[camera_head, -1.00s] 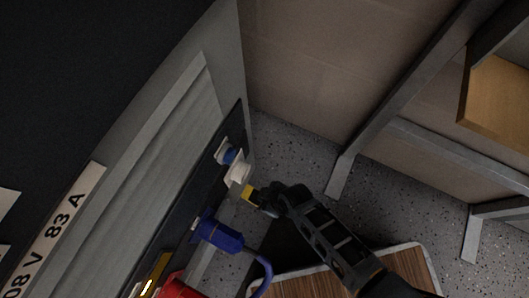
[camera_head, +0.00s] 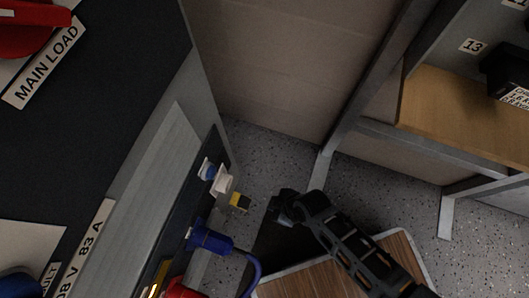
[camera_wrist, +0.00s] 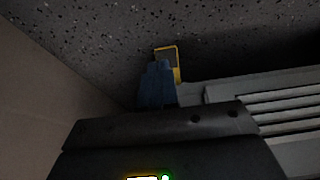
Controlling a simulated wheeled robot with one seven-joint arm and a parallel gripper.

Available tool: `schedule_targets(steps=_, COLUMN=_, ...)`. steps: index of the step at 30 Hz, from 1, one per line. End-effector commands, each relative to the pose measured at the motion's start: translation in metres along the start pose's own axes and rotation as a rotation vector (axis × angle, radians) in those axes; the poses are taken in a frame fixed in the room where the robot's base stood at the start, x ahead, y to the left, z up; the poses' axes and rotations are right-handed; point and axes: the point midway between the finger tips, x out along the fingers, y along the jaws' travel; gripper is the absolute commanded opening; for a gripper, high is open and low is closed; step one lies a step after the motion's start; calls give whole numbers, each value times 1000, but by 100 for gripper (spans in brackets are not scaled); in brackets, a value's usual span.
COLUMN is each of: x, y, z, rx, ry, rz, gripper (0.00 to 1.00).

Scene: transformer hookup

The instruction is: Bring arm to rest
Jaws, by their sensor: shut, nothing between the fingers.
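My arm, black with an open-frame link, reaches in from the bottom right of the head view. My gripper (camera_head: 284,218) is at its end, shut and empty, above the floor to the right of the dark panel (camera_head: 207,180). A bluish-grey tip, which looks like my closed fingers, also shows in the wrist view (camera_wrist: 157,88). A small yellow-and-black piece (camera_head: 240,202) is just left of my gripper, with a gap between them. Its yellow edge shows beyond the tip in the wrist view (camera_wrist: 177,64).
The panel carries a white-and-blue connector (camera_head: 216,178) and a blue plug (camera_head: 209,240) with a blue cable. A wood-topped surface (camera_head: 325,273) lies below my arm. A shelf (camera_head: 445,110) on grey posts stands at right. Speckled floor (camera_head: 262,150) is open between.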

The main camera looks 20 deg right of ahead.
Motion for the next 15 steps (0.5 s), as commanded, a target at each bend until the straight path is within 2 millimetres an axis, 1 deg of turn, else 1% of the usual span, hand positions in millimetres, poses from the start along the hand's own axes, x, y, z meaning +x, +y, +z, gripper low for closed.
schedule_targets(steps=1, x=-6, y=-1, z=2, rx=0, ry=-1, rz=-1, gripper=0)
schedule_targets(steps=4, x=-11, y=0, z=3, rx=-2, ry=0, rz=0, gripper=0)
schedule_targets(steps=15, x=-12, y=0, z=5, rx=-2, ry=0, rz=0, gripper=0)
